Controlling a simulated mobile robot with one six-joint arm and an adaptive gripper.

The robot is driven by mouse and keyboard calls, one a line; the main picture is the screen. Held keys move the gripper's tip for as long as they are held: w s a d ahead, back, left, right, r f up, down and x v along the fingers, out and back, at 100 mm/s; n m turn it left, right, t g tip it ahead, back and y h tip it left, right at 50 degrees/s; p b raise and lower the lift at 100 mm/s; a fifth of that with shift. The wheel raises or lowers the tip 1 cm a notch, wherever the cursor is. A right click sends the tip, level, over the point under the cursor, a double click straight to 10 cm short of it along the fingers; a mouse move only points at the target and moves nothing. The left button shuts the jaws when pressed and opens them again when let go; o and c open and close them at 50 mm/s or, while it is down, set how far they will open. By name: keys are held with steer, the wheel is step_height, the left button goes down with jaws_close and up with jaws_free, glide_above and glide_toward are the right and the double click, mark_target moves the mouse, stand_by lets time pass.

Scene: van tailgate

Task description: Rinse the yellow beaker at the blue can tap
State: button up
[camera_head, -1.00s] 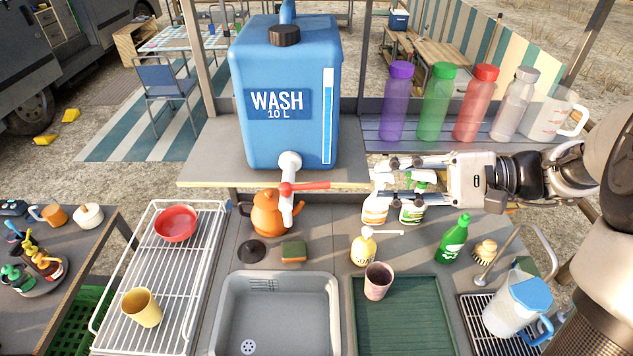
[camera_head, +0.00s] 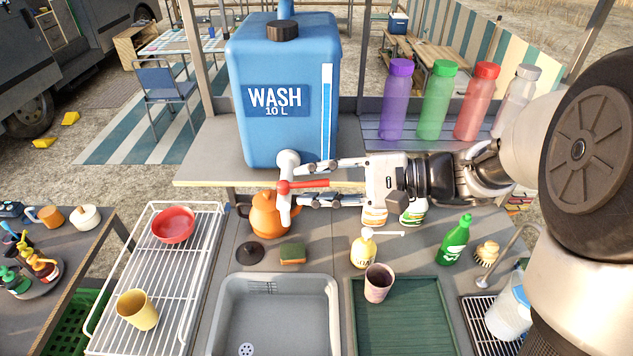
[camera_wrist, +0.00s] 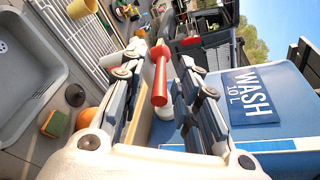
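The blue wash can (camera_head: 285,100) stands on a shelf above the sink. Its white tap (camera_head: 287,205) points down and has a red lever (camera_head: 308,183) sticking out to the right. My gripper (camera_head: 308,183) is open around the lever, one finger above and one below. In the wrist view the red lever (camera_wrist: 160,80) lies between the open fingers, with gaps on both sides. The yellow beaker (camera_head: 138,309) stands upright on the white wire rack at the left, away from my gripper. It also shows at the top of the wrist view (camera_wrist: 80,8).
The grey sink (camera_head: 275,315) is below the tap, with an orange teapot (camera_head: 264,213) behind it. A red bowl (camera_head: 173,225) is on the rack (camera_head: 172,268). A soap bottle (camera_head: 363,250), a pinkish cup (camera_head: 378,284) and a green bottle (camera_head: 454,241) stand right of the sink.

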steer(key=shift+c, duration=0.4)
jaws_close()
